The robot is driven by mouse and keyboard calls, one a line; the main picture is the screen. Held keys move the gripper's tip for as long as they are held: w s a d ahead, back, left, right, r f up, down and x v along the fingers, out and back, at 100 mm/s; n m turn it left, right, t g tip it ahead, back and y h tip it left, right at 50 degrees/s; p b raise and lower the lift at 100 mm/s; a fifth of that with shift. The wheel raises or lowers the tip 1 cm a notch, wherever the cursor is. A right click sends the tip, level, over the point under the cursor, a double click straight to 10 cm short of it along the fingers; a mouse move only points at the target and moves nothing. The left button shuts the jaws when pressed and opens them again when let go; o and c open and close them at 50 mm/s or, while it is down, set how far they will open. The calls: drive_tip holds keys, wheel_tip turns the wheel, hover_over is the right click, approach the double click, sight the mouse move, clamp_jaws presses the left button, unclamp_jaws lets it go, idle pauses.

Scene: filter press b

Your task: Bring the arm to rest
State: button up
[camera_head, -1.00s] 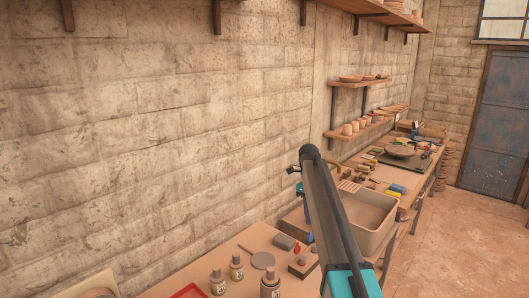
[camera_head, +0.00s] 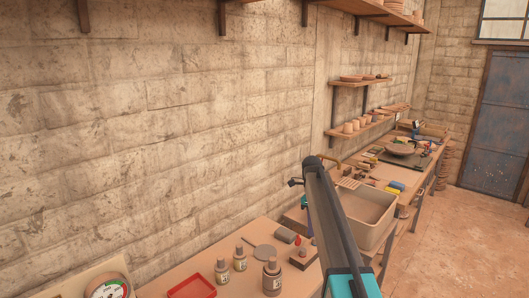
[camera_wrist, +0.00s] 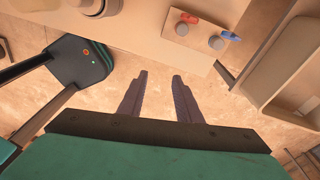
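My gripper (camera_wrist: 157,95) shows in the wrist view with its two dark fingers apart and bare floor between them; nothing is held. It points down past the edge of a wooden table, over the floor. In the head view my arm rises from the bottom right and bends at a dark elbow in front of the sink. The fingers are mostly hidden behind the arm there.
The worktable (camera_head: 240,272) along the wall holds several bottles (camera_head: 272,278), a red tray (camera_head: 191,287), a round gauge (camera_head: 109,290) and a block with knobs (camera_head: 303,257). A sink (camera_head: 367,212) stands beyond. Shelves (camera_head: 359,129) hang above. Floor at right (camera_head: 455,240) is clear.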

drive_tip(key=s+a+f+n+g+b, duration=0.1)
drive_tip(key=s+f+n+b, duration=0.3)
drive_tip(key=s+f, duration=1.5)
drive_tip(key=s+f+n+g+b, duration=0.2)
drive_tip(key=s+f+n+b, duration=0.3)
drive_tip(key=s+f+n, duration=0.7)
drive_tip(key=s+a+f+n+g+y+b, duration=0.1)
drive_tip(key=s+f+n+b, duration=0.3)
drive_tip(key=s+f, duration=2.4)
drive_tip(key=f+n, duration=0.1)
drive_tip(key=n, duration=0.3)
drive_tip(key=shift+a+n+g, duration=0.3)
drive_tip(key=shift+g, duration=0.1)
drive_tip(key=shift+w, duration=0.1)
